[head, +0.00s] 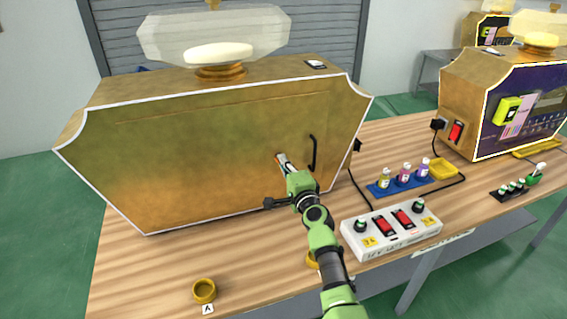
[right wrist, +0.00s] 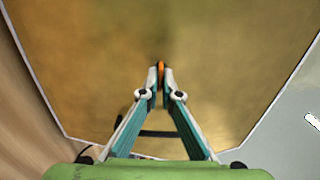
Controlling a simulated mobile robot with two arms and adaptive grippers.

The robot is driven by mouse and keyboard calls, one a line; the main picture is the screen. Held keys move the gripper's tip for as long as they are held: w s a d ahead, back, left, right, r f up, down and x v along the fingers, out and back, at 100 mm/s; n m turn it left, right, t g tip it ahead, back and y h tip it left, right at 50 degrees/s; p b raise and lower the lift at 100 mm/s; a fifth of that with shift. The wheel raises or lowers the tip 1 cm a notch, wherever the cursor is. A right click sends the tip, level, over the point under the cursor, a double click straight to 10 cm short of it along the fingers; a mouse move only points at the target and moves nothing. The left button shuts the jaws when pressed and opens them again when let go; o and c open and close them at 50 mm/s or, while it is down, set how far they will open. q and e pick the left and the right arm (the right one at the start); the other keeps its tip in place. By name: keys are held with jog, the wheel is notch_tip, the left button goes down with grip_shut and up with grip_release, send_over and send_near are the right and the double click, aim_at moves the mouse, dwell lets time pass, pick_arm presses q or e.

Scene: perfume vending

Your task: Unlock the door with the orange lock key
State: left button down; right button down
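The door is the broad gold front panel (head: 190,165) of the large machine, with a thin black handle (head: 313,153) towards its right side. It looks shut. My right gripper (head: 283,160) reaches up to the panel, just left of the handle. In the right wrist view its fingertips (right wrist: 160,78) are closed on a small orange piece, which looks like the orange lock key (right wrist: 161,66). Most of the key is hidden between the fingers; I cannot tell whether it sits in the lock. The handle (right wrist: 155,133) shows behind the fingers. My left gripper is out of view.
A white control box (head: 391,232) with red switches stands right of my right arm. Behind it is a blue tray (head: 378,188) with small bottles. A yellow ring (head: 204,291) lies at the table's front left. A second machine (head: 470,95) stands at the right.

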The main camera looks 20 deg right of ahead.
dwell(0.5)
jog(key=c, duration=2.3)
grip_release()
